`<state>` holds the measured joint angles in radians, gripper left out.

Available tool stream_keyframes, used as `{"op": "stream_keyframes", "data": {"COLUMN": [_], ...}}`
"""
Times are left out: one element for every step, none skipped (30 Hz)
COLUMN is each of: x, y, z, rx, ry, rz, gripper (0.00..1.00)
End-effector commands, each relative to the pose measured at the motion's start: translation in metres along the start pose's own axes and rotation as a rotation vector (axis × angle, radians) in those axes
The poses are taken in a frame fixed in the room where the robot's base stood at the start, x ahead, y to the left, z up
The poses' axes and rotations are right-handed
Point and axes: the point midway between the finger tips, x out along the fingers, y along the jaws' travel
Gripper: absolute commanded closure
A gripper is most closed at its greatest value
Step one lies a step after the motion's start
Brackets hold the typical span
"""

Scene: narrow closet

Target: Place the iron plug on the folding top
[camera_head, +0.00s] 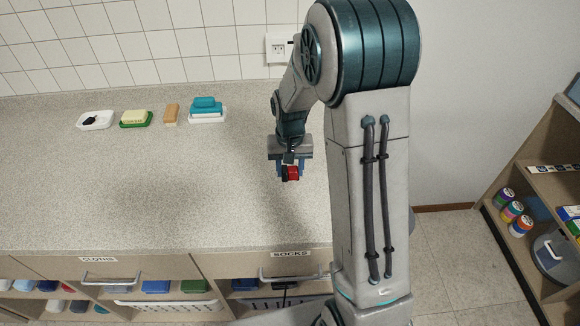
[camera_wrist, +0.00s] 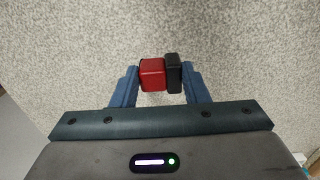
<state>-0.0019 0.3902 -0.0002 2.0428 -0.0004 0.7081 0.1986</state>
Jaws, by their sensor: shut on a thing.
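My gripper (camera_head: 290,170) is shut on a small red and black block-like thing, which looks like the iron plug (camera_head: 292,174). In the wrist view the plug (camera_wrist: 152,75) sits between the two blue fingers (camera_wrist: 161,82), its red part on the left and its black part on the right. The gripper points down over the speckled folding top (camera_head: 150,190), near its right end. I cannot tell whether the plug touches the surface or hangs above it.
Soap dishes, one white (camera_head: 95,120), one green (camera_head: 136,119) and one with teal soap (camera_head: 207,109), stand at the back left with an orange-brown bar (camera_head: 171,114). A wall socket (camera_head: 280,48) is behind my arm. Shelves with cans (camera_head: 512,211) stand right. The middle top is clear.

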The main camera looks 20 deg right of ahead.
Motion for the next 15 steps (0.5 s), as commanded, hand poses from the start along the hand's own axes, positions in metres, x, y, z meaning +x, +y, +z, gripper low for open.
{"op": "stream_keyframes", "data": {"x": [0.0029,0.0041,0.0042,0.0032,0.0030,0.0030,0.0030,0.0030,0.0030,0.0029,0.0029,0.0029,0.0027,0.0021,0.0007], "y": [-0.0001,-0.0001,-0.0001,-0.0001,-0.0001,-0.0001,-0.0001,-0.0001,-0.0001,-0.0001,-0.0001,-0.0001,-0.0001,-0.0001,-0.0001], "z": [0.0001,0.0001,0.0001,0.0001,0.0001,0.0001,0.0001,0.0001,0.0001,0.0001,0.0002,0.0002,0.0001,0.0001,0.0001], "rx": [0.000,0.000,0.000,0.000,0.000,0.000,0.000,0.000,0.000,0.000,0.000,0.000,0.000,0.000,0.000], "ry": [0.000,0.000,0.000,0.000,0.000,0.000,0.000,0.000,0.000,0.000,0.000,0.000,0.000,0.000,0.000], "rz": [0.000,0.000,0.000,0.000,0.000,0.000,0.000,0.000,0.000,0.000,0.000,0.000,0.000,0.000,0.000], "gripper": [0.85,0.85,0.56,0.48,0.40,0.37,0.37,0.37,0.37,0.37,0.37,0.37,0.37,0.37,0.37]}}
